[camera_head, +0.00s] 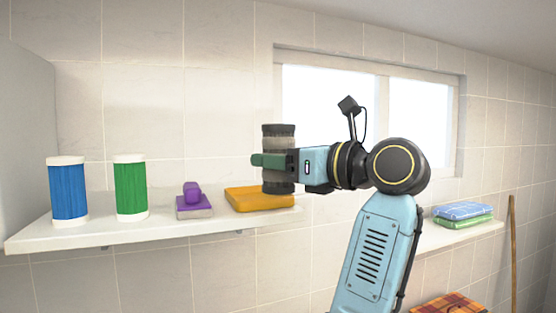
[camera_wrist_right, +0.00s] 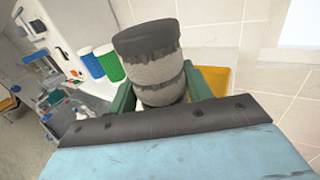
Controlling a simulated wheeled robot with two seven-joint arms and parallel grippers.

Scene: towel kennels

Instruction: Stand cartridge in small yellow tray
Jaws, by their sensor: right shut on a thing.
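The cartridge (camera_head: 278,135) is a dark grey cylinder with black ends and a worn lighter middle. My right gripper (camera_head: 268,160), with green fingers, is shut on its lower half and holds it upright. In the right wrist view the cartridge (camera_wrist_right: 150,60) stands between the two fingers. The small yellow tray (camera_head: 245,199) is orange-yellow and low, on the shelf. The cartridge's lower end overlaps the tray's right part in the head view; I cannot tell whether it touches. The tray also shows behind a finger in the right wrist view (camera_wrist_right: 217,80). My left gripper is not in view.
The white shelf (camera_head: 150,230) also holds a blue cylinder (camera_head: 68,190), a green cylinder (camera_head: 131,187) and a purple item on a small tray (camera_head: 195,212), left of the yellow tray. Folded towels (camera_head: 463,212) lie on a ledge at right. A tiled wall stands behind.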

